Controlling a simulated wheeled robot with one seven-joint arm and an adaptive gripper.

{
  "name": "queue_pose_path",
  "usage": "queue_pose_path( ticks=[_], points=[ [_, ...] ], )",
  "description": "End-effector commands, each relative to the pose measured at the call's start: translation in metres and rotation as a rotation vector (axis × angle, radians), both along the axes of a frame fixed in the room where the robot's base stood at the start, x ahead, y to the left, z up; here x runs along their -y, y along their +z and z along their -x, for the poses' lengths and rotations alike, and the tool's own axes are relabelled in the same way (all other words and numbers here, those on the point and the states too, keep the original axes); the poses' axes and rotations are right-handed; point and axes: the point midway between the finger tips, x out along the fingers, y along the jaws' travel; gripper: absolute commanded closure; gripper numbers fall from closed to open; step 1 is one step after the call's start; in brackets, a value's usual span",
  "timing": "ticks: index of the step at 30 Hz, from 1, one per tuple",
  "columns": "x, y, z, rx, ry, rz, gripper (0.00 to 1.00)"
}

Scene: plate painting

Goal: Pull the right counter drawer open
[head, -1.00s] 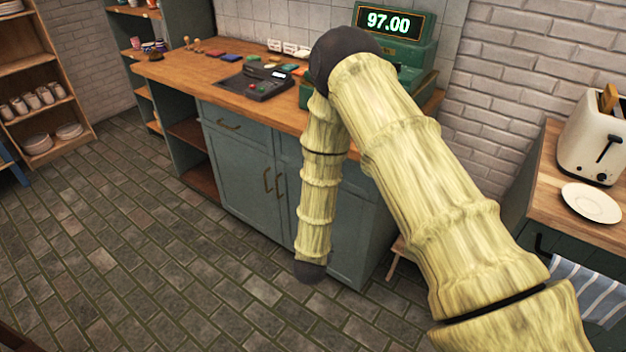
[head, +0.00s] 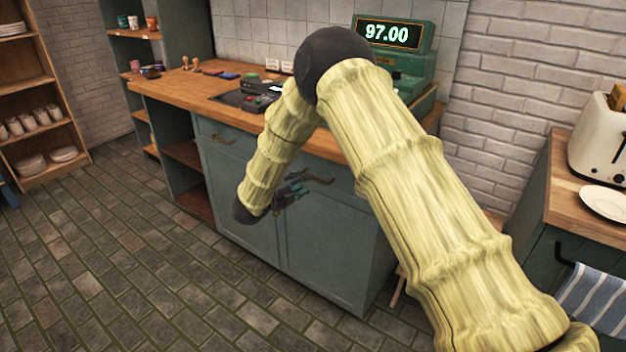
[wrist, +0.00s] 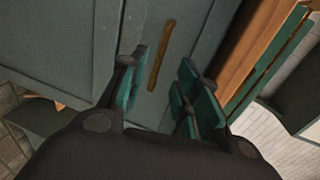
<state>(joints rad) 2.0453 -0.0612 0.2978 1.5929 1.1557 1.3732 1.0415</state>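The right counter drawer (head: 342,177) is a grey-green front under the wooden countertop and looks closed. Its brass bar handle (head: 319,181) shows just right of my gripper (head: 294,189) in the head view. In the wrist view the handle (wrist: 161,55) lies ahead, between the lines of the two fingers of my gripper (wrist: 165,70). The fingers are open, with teal pads, and hold nothing. I cannot tell how much gap is left between the fingertips and the handle. My forearm hides part of the counter front in the head view.
The left drawer (head: 207,131) is closed, above cabinet doors (head: 330,245). The countertop (head: 170,90) carries a green cash register (head: 405,70) and a dark card device. A side counter (head: 548,190) with a toaster (head: 598,140) stands at the right. The tiled floor (head: 150,260) in front is clear.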

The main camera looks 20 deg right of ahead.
Motion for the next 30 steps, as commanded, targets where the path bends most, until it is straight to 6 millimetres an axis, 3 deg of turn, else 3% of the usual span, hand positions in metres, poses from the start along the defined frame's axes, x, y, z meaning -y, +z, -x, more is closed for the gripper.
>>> queue_pose_path(
  ticks=[12, 27, 30],
  points=[
    [0.048, -0.014, -0.036, -0.002, -0.001, 0.001, 0.68],
    [0.058, -0.017, -0.045, -0.002, 0.002, 0.002, 0.68],
    [0.058, -0.017, -0.045, -0.002, 0.002, 0.002, 0.84]
  ],
)
